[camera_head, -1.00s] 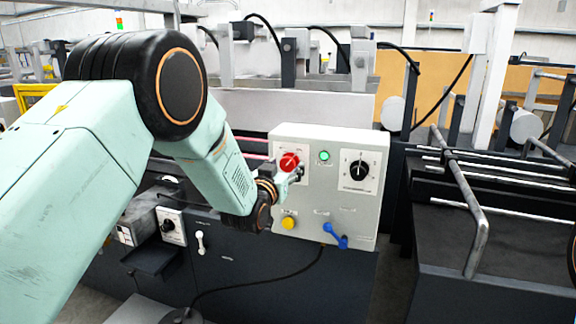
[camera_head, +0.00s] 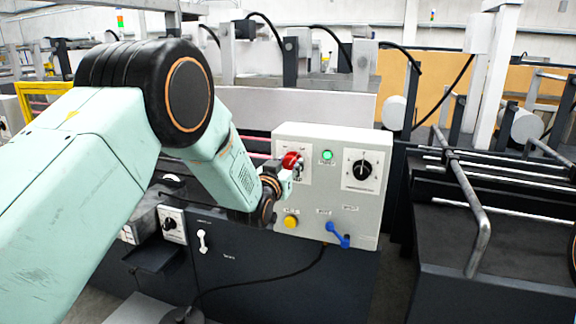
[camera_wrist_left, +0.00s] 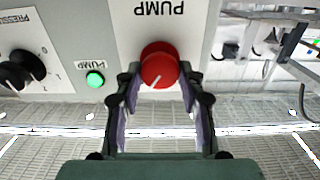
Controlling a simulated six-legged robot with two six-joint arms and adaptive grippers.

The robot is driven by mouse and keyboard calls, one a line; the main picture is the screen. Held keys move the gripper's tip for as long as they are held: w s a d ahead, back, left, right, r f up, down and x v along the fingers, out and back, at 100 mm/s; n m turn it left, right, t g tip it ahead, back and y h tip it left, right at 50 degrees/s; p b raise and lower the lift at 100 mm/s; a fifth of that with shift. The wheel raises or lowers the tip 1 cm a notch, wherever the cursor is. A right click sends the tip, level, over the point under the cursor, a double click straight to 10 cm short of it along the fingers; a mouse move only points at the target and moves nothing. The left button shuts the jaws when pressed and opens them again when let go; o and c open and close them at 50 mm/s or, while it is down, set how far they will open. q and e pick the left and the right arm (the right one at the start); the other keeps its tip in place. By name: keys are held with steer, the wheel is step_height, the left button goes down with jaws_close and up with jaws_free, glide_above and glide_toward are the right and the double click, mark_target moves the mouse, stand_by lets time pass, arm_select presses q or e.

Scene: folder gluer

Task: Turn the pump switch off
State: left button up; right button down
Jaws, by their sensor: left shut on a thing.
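The pump switch is a red round knob (camera_head: 290,160) at the upper left of the grey control box (camera_head: 352,212). In the wrist view, which shows the panel upside down, the red knob (camera_wrist_left: 158,64) sits under the label "PUMP" and its white mark points down and slightly left. My left gripper (camera_wrist_left: 160,78) has one finger on each side of the knob and is shut on it. In the head view the left gripper (camera_head: 296,173) partly covers the knob. A green pump lamp (camera_head: 326,156) beside it looks lit. My right gripper is not in view.
The box also has a black pressure knob (camera_head: 362,170), a yellow button (camera_head: 291,221) and a blue lever (camera_head: 337,234). A black knob panel (camera_head: 172,224) and a white handle (camera_head: 202,241) are lower left. A bent metal rail (camera_head: 476,215) stands at right.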

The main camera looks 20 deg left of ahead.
arm_select(q)
steer(key=shift+c, duration=1.3)
steer(key=shift+n, duration=0.4)
steer(key=n+b, duration=0.1)
steer(key=n, duration=0.4)
steer(key=shift+a+n, duration=0.1)
steer(key=shift+n, duration=0.2)
steer(key=n+b, duration=0.1)
steer(key=n, duration=0.2)
steer(key=shift+a+f+n, duration=0.1)
steer(key=shift+n, duration=2.1)
steer(key=shift+b, duration=0.3)
steer(key=o, duration=1.1)
